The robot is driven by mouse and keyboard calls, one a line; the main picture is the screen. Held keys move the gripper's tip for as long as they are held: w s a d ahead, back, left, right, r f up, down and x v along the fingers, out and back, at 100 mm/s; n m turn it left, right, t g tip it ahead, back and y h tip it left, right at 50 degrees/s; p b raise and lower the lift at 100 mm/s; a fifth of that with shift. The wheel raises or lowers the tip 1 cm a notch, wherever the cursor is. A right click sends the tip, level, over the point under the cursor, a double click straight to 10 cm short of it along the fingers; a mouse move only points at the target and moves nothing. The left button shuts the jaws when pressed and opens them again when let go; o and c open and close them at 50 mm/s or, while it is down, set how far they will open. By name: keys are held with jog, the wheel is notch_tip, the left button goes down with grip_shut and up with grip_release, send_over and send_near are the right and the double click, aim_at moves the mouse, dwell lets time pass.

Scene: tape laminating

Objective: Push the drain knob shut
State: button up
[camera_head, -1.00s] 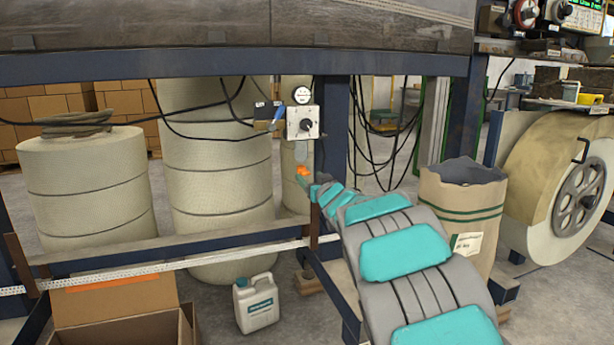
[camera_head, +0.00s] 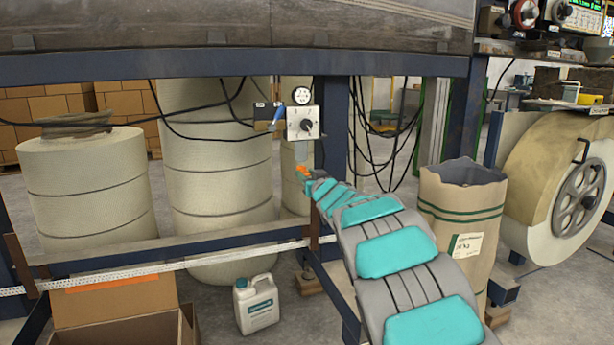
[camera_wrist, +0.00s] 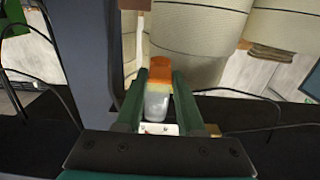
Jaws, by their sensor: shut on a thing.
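The orange drain knob (camera_head: 303,169) sits at the lower end of a clear bowl (camera_head: 301,152), below a grey box with a black dial (camera_head: 303,122). My gripper (camera_head: 304,179) reaches up to the knob from below right. In the wrist view the orange knob (camera_wrist: 160,68) and the cloudy clear bowl (camera_wrist: 157,104) lie between the two green fingers of my gripper (camera_wrist: 159,82). The fingers are shut on the knob. Whether the knob is pushed in cannot be told.
A blue frame post (camera_head: 333,125) and hanging black cables (camera_head: 385,130) stand close to the right. Large pale rolls (camera_head: 215,150) stand behind. A white jug (camera_head: 256,304), an open cardboard box (camera_head: 115,312) and a paper sack (camera_head: 462,205) are on the floor.

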grip_shut()
dwell(0.8)
